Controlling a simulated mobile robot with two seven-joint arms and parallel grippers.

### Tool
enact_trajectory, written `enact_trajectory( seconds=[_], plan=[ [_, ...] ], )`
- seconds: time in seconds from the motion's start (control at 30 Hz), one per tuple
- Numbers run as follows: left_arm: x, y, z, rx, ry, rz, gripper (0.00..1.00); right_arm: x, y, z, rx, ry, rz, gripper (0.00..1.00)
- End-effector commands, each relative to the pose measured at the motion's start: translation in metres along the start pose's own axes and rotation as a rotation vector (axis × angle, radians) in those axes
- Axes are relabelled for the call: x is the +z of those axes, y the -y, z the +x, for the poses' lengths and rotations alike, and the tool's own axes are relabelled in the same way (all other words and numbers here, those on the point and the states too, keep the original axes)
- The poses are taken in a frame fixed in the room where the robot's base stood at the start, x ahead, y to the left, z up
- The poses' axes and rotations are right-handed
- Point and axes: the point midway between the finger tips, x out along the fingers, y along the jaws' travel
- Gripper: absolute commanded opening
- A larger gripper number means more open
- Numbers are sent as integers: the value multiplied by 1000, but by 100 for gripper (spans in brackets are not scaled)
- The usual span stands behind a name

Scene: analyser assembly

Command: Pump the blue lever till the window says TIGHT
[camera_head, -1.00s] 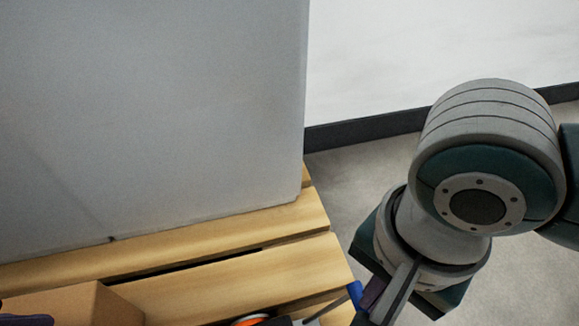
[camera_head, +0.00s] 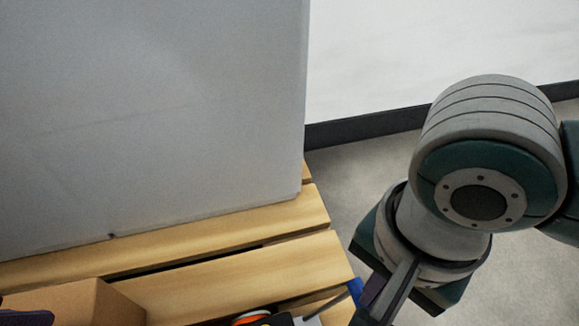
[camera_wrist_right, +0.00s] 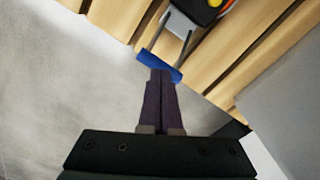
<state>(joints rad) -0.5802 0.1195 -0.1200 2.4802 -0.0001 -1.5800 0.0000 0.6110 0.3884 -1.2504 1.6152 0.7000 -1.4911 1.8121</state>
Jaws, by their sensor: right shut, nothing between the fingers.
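The blue lever's crossbar (camera_head: 355,289) shows at the bottom of the head view, partly hidden by my right gripper. In the right wrist view the blue crossbar (camera_wrist_right: 156,65) sits on two thin arms that run up to a dark device (camera_wrist_right: 197,10). My right gripper (camera_wrist_right: 164,76) is shut and empty, its purple fingertips at the crossbar, touching or very close. In the head view its fingers (camera_head: 372,303) point down. A dark purple tip (camera_head: 25,317) at the lower left looks like part of my left gripper; its jaws are cut off. No window text is visible.
The device stands on a slatted wooden pallet (camera_head: 240,282), with an orange part (camera_head: 250,317) showing. A cardboard box (camera_head: 75,303) lies at the lower left. A large grey panel (camera_head: 150,120) rises behind. Grey floor (camera_head: 345,185) is clear beyond the pallet.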

Motion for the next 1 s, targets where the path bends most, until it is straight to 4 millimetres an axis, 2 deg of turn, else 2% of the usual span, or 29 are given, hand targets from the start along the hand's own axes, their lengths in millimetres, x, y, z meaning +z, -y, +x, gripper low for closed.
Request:
enact_trajectory(
  seconds=[0.5,1.0],
  plan=[
    [2,-2,8,4,-1,-5,100,2,0,30,0,5,0,0],
    [5,1,15,-4,1,5,100,2,0,46,0,4,-1,0]
  ],
)
